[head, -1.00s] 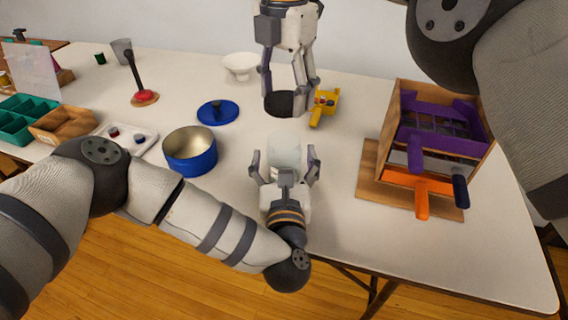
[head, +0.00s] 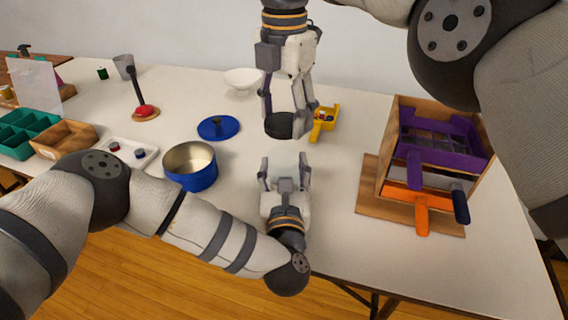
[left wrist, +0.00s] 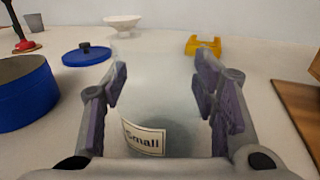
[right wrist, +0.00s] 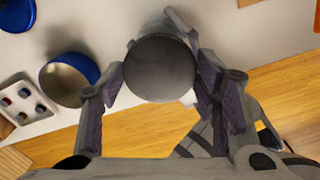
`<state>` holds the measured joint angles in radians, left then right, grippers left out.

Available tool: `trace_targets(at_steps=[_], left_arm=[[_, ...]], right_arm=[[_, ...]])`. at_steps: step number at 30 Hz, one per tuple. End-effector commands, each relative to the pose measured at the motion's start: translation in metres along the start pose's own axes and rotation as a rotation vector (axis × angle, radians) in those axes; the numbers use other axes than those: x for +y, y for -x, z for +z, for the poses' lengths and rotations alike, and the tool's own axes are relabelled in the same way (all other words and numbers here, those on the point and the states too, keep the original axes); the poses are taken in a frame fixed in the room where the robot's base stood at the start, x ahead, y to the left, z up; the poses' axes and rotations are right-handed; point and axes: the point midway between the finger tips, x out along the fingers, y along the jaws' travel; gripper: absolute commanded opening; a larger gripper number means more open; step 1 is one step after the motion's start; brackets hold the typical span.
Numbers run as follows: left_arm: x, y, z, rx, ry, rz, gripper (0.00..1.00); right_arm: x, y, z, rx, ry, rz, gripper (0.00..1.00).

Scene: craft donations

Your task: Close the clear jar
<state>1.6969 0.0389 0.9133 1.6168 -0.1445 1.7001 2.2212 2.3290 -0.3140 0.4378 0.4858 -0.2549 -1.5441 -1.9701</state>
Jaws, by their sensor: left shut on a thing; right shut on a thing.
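The clear jar (left wrist: 160,105) stands upright on the table, see-through, with a "Small" label (left wrist: 145,138) on its front. My left gripper (left wrist: 162,95) is shut on its sides; in the head view, the left gripper (head: 285,168) is in front of the right one. My right gripper (head: 287,100) points down, shut on a round black lid (head: 284,125). In the head view the lid appears just above the jar. The lid's top (right wrist: 160,68) faces the right wrist camera and hides most of what lies under it. I cannot tell whether lid and jar touch.
A blue tin (head: 190,166) stands open to the left, with its blue lid (head: 218,128) behind it. A wooden rack (head: 440,150) with purple and orange parts stands to the right. The table's front edge is close.

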Motion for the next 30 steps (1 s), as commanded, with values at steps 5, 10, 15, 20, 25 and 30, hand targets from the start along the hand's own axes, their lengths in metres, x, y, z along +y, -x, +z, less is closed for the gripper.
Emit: trace_targets(at_steps=[5, 10, 15, 20, 25, 30], left_arm=[[0.000, 0.000, 0.000, 0.000, 0.000, 0.000, 0.04], [0.000, 0.000, 0.000, 0.000, 0.000, 0.000, 0.04], [0.000, 0.000, 0.000, 0.000, 0.000, 0.000, 0.04], [0.000, 0.000, 0.000, 0.000, 0.000, 0.000, 0.04], [0.000, 0.000, 0.000, 0.000, 0.000, 0.000, 0.04], [0.000, 0.000, 0.000, 0.000, 0.000, 0.000, 0.04]], right_arm=[[-0.001, -0.028, -0.001, 0.004, 0.001, -0.004, 0.46], [0.000, -0.039, 0.000, 0.003, 0.000, 0.000, 0.46], [0.000, -0.039, 0.000, 0.003, 0.000, 0.000, 0.46], [0.000, -0.039, 0.000, 0.003, 0.000, 0.000, 0.46], [0.000, -0.041, 0.000, 0.003, 0.000, -0.001, 0.46], [-0.001, -0.051, -0.001, 0.004, -0.001, -0.002, 0.46]])
